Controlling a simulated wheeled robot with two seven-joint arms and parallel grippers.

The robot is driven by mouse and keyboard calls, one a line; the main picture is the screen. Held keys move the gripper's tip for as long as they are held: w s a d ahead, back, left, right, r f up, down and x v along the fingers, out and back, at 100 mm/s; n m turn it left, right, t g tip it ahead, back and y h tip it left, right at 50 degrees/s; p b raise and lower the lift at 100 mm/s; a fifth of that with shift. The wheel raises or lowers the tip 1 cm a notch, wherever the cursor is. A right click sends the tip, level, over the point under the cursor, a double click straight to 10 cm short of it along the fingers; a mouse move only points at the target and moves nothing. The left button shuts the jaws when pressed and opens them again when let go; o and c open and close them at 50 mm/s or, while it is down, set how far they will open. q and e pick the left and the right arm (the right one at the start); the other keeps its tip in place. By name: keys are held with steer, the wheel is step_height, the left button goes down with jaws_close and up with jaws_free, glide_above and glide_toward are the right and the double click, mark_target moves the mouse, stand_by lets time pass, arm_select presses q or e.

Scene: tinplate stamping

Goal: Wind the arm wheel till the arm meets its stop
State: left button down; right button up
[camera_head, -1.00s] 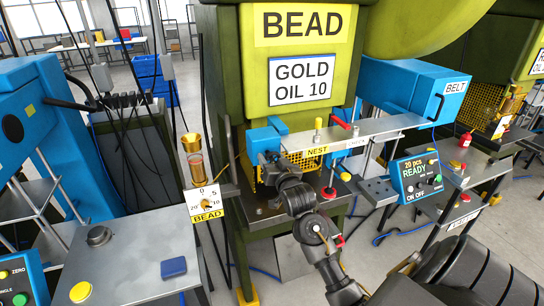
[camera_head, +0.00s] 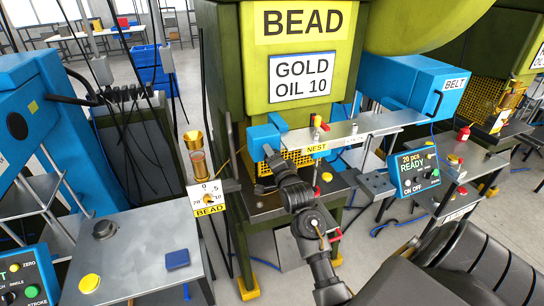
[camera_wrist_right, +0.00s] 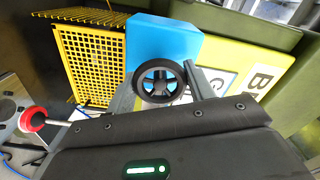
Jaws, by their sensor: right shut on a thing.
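The arm wheel (camera_wrist_right: 160,84), a small black spoked handwheel, sits in front of a blue housing in the right wrist view. My right gripper (camera_wrist_right: 162,80) has one finger on each side of its rim and is shut on it. In the head view my right gripper (camera_head: 269,154) reaches up to the blue housing (camera_head: 263,137) under the BEAD press; the wheel is hidden there by the gripper. A flat grey bar labelled NEST (camera_head: 345,134) runs right from the housing. I cannot tell whether the arm touches its stop. My left gripper is out of view.
A blue READY panel (camera_head: 415,172) is at the right. A gauge labelled BEAD (camera_head: 209,198) and a grey table (camera_head: 140,245) are at the left.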

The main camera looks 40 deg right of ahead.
steer(key=shift+r+m, duration=0.1)
steer(key=shift+m, duration=1.1)
steer(key=o, duration=0.7)
steer(key=b+v, duration=0.4)
steer(key=v, duration=0.6)
steer(key=shift+s+a, duration=0.2)
steer(key=shift+s, duration=0.1)
